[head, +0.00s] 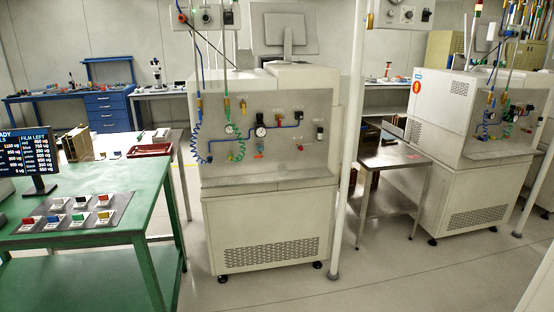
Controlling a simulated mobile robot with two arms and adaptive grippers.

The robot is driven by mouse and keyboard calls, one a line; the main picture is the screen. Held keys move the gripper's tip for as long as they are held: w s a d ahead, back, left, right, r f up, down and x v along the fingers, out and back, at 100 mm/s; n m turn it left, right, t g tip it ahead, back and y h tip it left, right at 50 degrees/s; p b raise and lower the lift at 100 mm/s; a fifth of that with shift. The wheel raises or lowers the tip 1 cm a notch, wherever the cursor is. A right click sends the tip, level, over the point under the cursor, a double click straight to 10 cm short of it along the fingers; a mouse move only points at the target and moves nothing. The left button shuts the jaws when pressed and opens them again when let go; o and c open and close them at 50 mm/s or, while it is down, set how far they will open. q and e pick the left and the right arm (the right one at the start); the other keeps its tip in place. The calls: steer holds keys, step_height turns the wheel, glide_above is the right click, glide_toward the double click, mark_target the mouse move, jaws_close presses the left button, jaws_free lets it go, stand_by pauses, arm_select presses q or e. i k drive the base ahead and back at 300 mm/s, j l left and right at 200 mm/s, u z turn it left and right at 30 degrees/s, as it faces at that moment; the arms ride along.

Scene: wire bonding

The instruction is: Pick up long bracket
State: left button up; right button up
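I cannot make out a long bracket in the head view. Small parts lie on the surfaces at the back, but they are too small to tell apart. A red tray (150,150) sits on the table behind the green one; what it holds is unclear. Neither of my grippers shows in this view.
A green table (100,232) at left holds a monitor (28,150) and a dark mat with several small coloured-top boxes. A large beige machine (262,225) stands mid-view. A steel side table (394,158) and another machine (470,190) stand right. The front floor (300,292) is clear.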

mark_target(383, 141)
steer(key=i+z, duration=0.15)
steer(key=i, duration=0.4)
steer(key=i+j+z, duration=0.15)
steer(key=i, duration=0.4)
steer(key=i+j+z, duration=0.15)
steer(key=i, duration=0.4)
steer(key=i+l, duration=0.25)
steer(key=i, duration=0.2)
steer(key=i+l+z, duration=0.1)
steer(key=i+l, duration=0.15)
steer(key=i, duration=0.15)
steer(key=i+l, duration=0.2)
steer(key=i, duration=0.25)
steer(key=i+l, duration=0.15)
steer(key=l, duration=0.2)
steer(key=i+l+z, duration=0.1)
steer(key=l, duration=0.2)
steer(key=i+l, duration=0.15)
steer(key=l, duration=0.15)
steer(key=i+l+z, duration=0.1)
steer(key=l, duration=0.25)
steer(key=u, duration=0.55)
steer(key=l+u, duration=1.05)
steer(key=l, duration=0.1)
